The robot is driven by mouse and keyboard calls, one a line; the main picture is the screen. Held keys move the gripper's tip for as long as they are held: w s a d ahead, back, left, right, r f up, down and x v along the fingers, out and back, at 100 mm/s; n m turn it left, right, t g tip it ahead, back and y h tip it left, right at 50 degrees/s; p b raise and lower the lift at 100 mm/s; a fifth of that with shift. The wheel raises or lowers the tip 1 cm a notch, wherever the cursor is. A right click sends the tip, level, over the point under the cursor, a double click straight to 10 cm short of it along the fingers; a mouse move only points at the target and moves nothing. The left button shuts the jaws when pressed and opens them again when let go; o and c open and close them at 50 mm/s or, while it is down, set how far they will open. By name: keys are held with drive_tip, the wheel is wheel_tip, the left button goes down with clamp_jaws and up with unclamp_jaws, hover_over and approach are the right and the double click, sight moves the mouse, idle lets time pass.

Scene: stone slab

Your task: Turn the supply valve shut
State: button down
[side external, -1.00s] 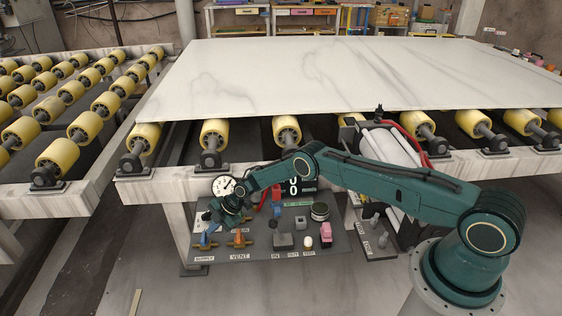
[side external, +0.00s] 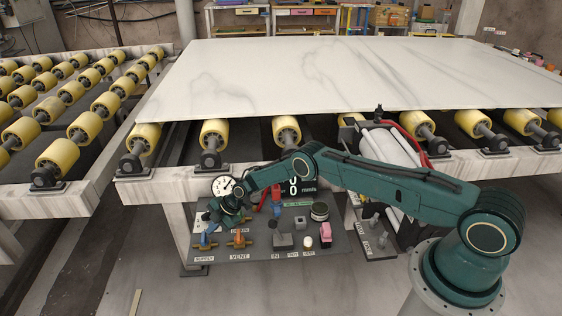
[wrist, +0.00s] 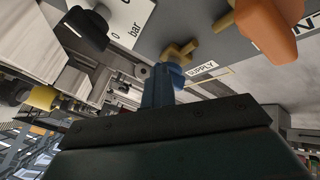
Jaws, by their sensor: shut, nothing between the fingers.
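The supply valve has a blue handle (side external: 204,241) on a brass body, at the left end of the grey panel in the side view. In the wrist view, a blue piece (wrist: 160,87) that looks like this handle stands beside the brass fitting (wrist: 180,51) and the SUPPLY label (wrist: 202,68). My gripper (side external: 211,221) points down just above the blue handle, shut and empty. Whether it touches the handle cannot be told. In the wrist view the dark gripper housing fills the bottom, and the fingertips cannot be made out clearly.
The orange-handled vent valve (side external: 239,239) is close on the right. A pressure gauge (side external: 223,186) stands behind my gripper. The panel (side external: 330,252) also bears a grey block, a pink switch and a round dial. The stone slab (side external: 350,72) lies on rollers above.

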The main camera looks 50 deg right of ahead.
drive_tip(key=shift+a, duration=0.8)
drive_tip(key=shift+s+d+f, duration=0.1)
drive_tip(key=shift+s+d, duration=0.45)
drive_tip(key=shift+d, duration=0.2)
drive_tip(key=d, duration=0.1)
drive_tip(key=s+d, duration=0.1)
drive_tip(key=shift+s+d, duration=0.25)
drive_tip(key=shift+d, duration=0.1)
drive_tip(key=d+r, duration=0.6)
drive_tip(key=r, duration=0.2)
drive_tip(key=shift+s+d, duration=0.15)
drive_tip(key=shift+s, duration=0.15)
drive_tip(key=shift+r, duration=0.15)
